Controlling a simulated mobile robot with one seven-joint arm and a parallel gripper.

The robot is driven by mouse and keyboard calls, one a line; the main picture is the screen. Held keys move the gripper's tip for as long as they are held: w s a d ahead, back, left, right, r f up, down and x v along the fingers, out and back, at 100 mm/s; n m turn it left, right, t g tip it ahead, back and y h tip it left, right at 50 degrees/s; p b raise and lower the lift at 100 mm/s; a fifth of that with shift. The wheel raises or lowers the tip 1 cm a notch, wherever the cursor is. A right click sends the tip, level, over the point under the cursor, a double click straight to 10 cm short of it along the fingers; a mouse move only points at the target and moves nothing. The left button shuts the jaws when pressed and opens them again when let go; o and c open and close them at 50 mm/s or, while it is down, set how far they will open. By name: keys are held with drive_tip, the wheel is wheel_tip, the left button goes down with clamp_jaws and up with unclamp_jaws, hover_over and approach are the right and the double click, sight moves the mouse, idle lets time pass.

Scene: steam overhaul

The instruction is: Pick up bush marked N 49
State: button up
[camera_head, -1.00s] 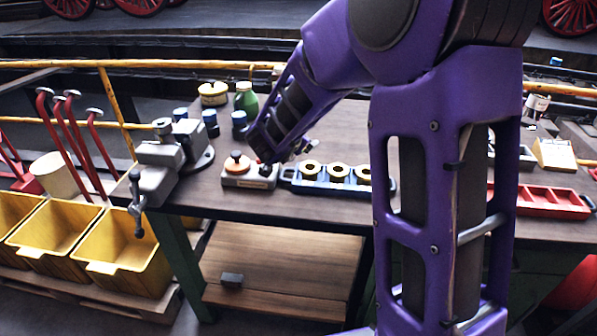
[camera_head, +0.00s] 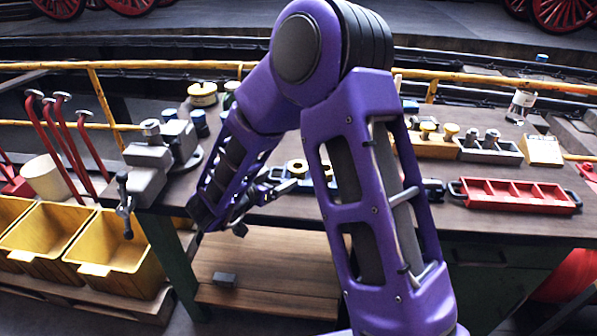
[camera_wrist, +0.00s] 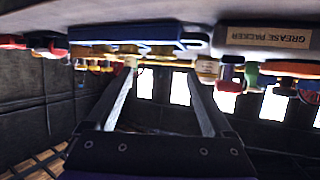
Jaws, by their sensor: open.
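A brass ring-shaped bush (camera_head: 297,166) shows behind my arm on the bench, in a blue tray (camera_head: 262,190) mostly hidden by my arm. No N 49 mark is readable. In the wrist view, turned upside down, the blue tray (camera_wrist: 125,32) shows edge-on beyond my fingers. Small yellowish parts lie close to the fingertips, too blurred to name. My gripper (camera_wrist: 161,66) is open with nothing between its two fingers. In the head view its end is low by the bench's front edge, partly hidden by my arm.
A block labelled GREASE PACKER (camera_wrist: 265,38) is beside the tray. A grey vice (camera_head: 155,160) stands at the bench's left end. A red compartment tray (camera_head: 515,195) and a fitting holder (camera_head: 490,150) are at right. Yellow bins (camera_head: 110,250) stand left of the bench.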

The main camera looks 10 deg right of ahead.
sight(301, 165)
drive_tip(key=x, duration=0.9)
drive_tip(key=shift+w, duration=0.45)
drive_tip(key=shift+r, duration=0.15)
clamp_jaws()
